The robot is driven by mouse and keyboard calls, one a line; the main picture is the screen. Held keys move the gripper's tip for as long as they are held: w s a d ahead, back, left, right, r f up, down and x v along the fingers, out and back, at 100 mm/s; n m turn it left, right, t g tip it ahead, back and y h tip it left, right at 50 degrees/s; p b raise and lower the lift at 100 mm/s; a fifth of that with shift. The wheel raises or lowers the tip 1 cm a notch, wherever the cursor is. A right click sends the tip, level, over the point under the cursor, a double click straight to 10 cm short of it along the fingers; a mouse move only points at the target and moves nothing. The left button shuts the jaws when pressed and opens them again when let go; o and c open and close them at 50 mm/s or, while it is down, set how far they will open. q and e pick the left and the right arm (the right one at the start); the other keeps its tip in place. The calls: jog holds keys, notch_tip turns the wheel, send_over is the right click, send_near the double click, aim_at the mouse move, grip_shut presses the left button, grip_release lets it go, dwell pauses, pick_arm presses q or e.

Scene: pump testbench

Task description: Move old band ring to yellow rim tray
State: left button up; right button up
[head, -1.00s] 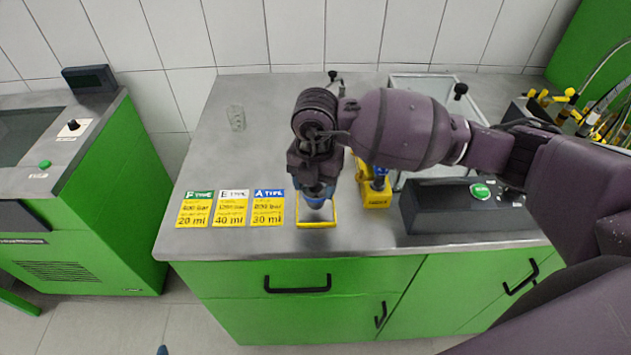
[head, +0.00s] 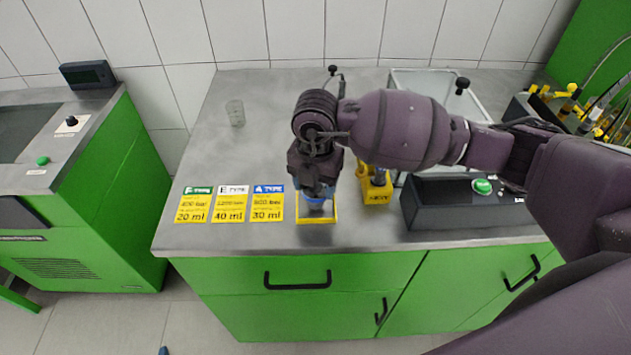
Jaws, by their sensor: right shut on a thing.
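The yellow rim tray (head: 313,222) lies flat near the front edge of the grey counter, right of the type cards. My right gripper (head: 316,196) points down over the tray and is shut on a small blue ring-like part (head: 318,205), which I take to be the old band ring. My gripper hides most of the ring and the back of the tray. I cannot tell if the ring touches the tray's surface. My left gripper does not show.
Three type cards (head: 230,204) lie left of the tray. A yellow holder (head: 376,188) and a dark box with a green button (head: 440,203) stand to the right. A glass-walled case (head: 440,85) stands behind my arm.

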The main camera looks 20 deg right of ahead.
jog(key=shift+f, duration=0.35)
jog(key=shift+f, duration=0.15)
dwell(0.8)
jog(key=o, duration=1.1)
